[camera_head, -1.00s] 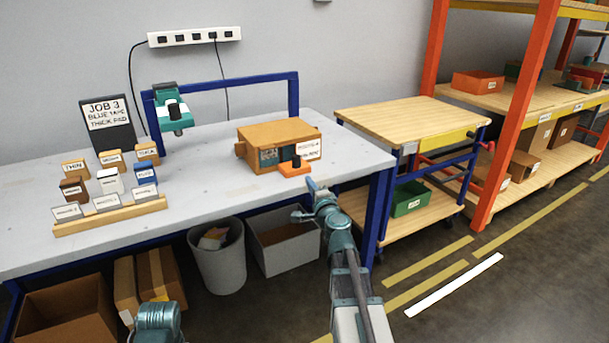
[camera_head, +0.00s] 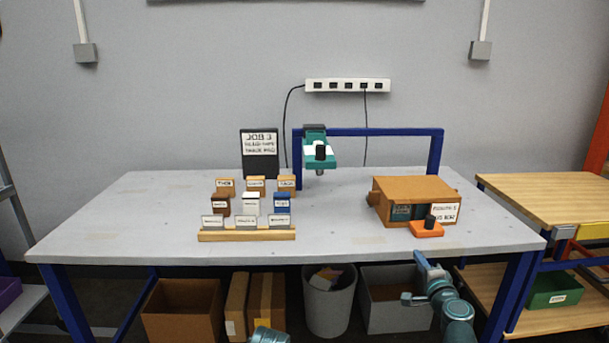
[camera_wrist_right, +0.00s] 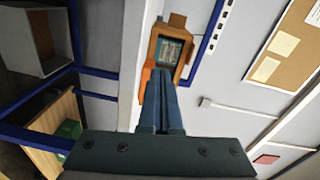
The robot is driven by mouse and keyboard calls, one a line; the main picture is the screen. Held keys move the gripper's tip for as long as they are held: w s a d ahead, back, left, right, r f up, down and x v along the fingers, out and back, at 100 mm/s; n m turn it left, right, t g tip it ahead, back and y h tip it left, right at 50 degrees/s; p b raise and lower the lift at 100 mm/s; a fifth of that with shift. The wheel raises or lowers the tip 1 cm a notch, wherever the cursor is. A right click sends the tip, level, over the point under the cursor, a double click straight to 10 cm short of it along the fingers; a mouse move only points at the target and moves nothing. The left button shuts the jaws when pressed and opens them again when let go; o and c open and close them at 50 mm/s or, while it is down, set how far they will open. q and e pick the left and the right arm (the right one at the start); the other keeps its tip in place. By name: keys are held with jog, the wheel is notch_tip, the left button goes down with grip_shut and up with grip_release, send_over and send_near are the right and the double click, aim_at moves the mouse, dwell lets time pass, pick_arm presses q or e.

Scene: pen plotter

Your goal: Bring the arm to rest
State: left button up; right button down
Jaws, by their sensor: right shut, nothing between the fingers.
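My right arm (camera_head: 455,318) comes up from the bottom right in the head view, in front of the table's front edge. Its gripper (camera_head: 421,262) points up toward the tabletop, below the orange block with a black knob (camera_head: 428,228). In the right wrist view the two fingers (camera_wrist_right: 161,78) lie together, shut with nothing between them. They appear in front of the orange-brown box (camera_wrist_right: 172,38) with a dark display, with no visible grip on it. Of my left arm only a teal rounded part (camera_head: 268,336) shows at the bottom edge; its gripper is out of view.
The grey table (camera_head: 140,215) carries a rack of labelled blocks (camera_head: 245,235), a teal device on a blue frame (camera_head: 320,150), a job sign (camera_head: 259,160) and the orange-brown box (camera_head: 412,190). A bin (camera_head: 330,300) and boxes stand underneath. A wooden cart (camera_head: 550,203) stands right.

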jog(key=s+a+f+n+g+y, duration=0.25)
jog(key=a+f+n, duration=0.2)
jog(key=a, duration=0.45)
jog(key=s+a+f+n+g+y, duration=0.2)
jog(key=a+f+n+g, duration=0.25)
jog(key=a, duration=0.45)
jog(key=s+a+f+n+g+y, duration=0.25)
jog(key=a+n, duration=0.25)
jog(key=a, duration=0.5)
jog(key=s+a+f+n+g+h, duration=0.1)
jog(key=s+f+n+g+h, duration=0.3)
jog(key=s, duration=0.5)
jog(key=s+a+f+n+g+h, duration=0.1)
jog(key=s+f+n+g+h, duration=0.3)
jog(key=s, duration=0.5)
notch_tip(320, 180, up, 26)
jog(key=m+p, duration=0.1)
jog(key=p, duration=2.6)
jog(key=shift+s+d, duration=0.2)
jog(key=shift+f, duration=0.15)
